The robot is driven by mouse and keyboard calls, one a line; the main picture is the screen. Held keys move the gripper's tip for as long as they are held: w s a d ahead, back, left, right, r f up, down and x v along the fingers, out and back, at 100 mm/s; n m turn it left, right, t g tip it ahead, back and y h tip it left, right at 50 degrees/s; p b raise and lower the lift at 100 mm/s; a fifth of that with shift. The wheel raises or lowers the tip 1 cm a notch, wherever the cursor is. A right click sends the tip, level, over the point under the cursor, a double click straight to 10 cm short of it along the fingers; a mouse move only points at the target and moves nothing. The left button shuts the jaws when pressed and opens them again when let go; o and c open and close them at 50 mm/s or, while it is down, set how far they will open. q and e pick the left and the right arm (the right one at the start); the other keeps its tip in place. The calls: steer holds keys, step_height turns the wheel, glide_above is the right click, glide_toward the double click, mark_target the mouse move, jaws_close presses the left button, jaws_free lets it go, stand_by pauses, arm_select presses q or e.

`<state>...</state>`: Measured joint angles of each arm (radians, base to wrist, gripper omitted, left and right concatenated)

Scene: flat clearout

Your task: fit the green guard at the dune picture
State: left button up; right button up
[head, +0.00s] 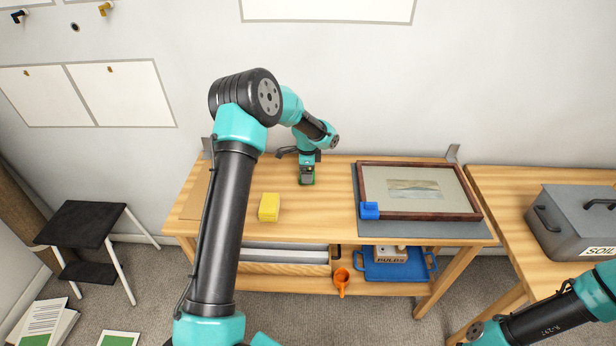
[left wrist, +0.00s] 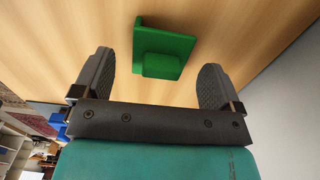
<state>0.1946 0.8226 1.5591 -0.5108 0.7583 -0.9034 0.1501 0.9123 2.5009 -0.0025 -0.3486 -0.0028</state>
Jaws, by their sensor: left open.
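The green guard (left wrist: 165,52) lies on the wooden bench top. It shows in the left wrist view just ahead of and between my fingertips, with a gap on both sides. My left gripper (left wrist: 157,72) is open and empty, pointing down over the guard. In the head view the left gripper (head: 307,176) mostly hides the green guard (head: 314,180). The dune picture (head: 440,208), in a dark red-brown frame, lies on a grey mat at the bench's right. A blue guard (head: 370,211) sits on its near left corner. My right gripper is out of view; only its arm shows at lower right.
A yellow block (head: 269,207) stands on the bench left of the guard. Bare wood lies between the guard and the grey mat (head: 430,229). Metal brackets stand at the bench's back corners. A grey toolbox (head: 570,222) stands on the right table. A blue tray (head: 380,268) sits below.

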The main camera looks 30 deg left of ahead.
arm_select(q)
steer(key=shift+f, duration=0.6)
steer(key=shift+c, duration=0.5)
steer(key=c, duration=0.9)
